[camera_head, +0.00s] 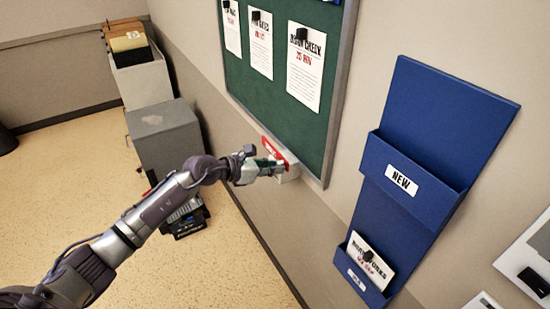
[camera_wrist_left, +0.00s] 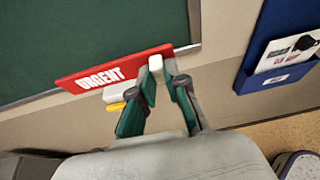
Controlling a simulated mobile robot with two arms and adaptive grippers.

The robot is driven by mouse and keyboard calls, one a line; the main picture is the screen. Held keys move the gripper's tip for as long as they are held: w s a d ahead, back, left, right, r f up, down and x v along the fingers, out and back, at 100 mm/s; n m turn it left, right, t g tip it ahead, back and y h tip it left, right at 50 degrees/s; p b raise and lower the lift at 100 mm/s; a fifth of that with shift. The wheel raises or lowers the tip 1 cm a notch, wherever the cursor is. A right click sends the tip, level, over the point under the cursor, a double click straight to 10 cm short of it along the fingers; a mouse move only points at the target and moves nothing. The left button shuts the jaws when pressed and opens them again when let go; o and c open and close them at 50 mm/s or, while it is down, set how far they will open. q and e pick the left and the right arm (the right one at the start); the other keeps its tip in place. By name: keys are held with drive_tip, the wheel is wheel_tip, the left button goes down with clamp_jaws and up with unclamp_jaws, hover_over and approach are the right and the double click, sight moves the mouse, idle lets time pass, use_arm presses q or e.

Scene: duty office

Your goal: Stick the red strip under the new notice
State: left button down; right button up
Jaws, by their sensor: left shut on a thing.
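The red strip (camera_head: 273,150) is held at the lower edge of the green notice board (camera_head: 300,125). In the left wrist view the strip (camera_wrist_left: 115,70) shows white "URGENT" lettering and tilts across the board's bottom frame. My left gripper (camera_head: 272,168) is shut on the strip at its right part; a small pale piece shows between the fingertips in the left wrist view (camera_wrist_left: 157,72). Whether the strip touches the board, I cannot tell. A notice reading "CHECK" (camera_head: 306,70) hangs above and right of the gripper, under a black clip. My right gripper is not in view.
Two more notices (camera_head: 260,45) (camera_head: 232,28) hang further left. A white holder (camera_head: 290,175) sits at the board's lower edge. A blue wall rack (camera_head: 425,140) labelled "NEW" stands right, papers (camera_head: 370,261) in its lower pocket. Grey cabinets (camera_head: 165,140) stand left.

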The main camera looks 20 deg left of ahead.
use_arm(q)
drive_tip(key=shift+w+d+r+b, duration=0.1)
drive_tip(key=shift+w+d+b, duration=0.15)
drive_tip(key=shift+w+d, duration=0.75)
drive_tip(key=shift+w+d+b, duration=0.3)
drive_tip(key=shift+w+d, duration=0.25)
drive_tip(key=shift+w, duration=0.9)
drive_tip(key=shift+w+d+r+b, duration=0.1)
drive_tip(key=shift+w+d+b, duration=0.15)
drive_tip(key=shift+w+d, duration=0.75)
drive_tip(key=shift+w+a, duration=0.2)
drive_tip(key=shift+a, duration=0.05)
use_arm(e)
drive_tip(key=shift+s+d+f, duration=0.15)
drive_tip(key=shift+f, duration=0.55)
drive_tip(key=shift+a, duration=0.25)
use_arm(q)
drive_tip(key=shift+w+d, duration=0.15)
drive_tip(key=shift+w, duration=0.05)
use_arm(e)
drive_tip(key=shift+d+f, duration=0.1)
use_arm(q)
drive_tip(key=c, duration=1.1)
unclamp_jaws()
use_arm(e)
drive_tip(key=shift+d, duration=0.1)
use_arm(q)
drive_tip(key=shift+s, duration=0.15)
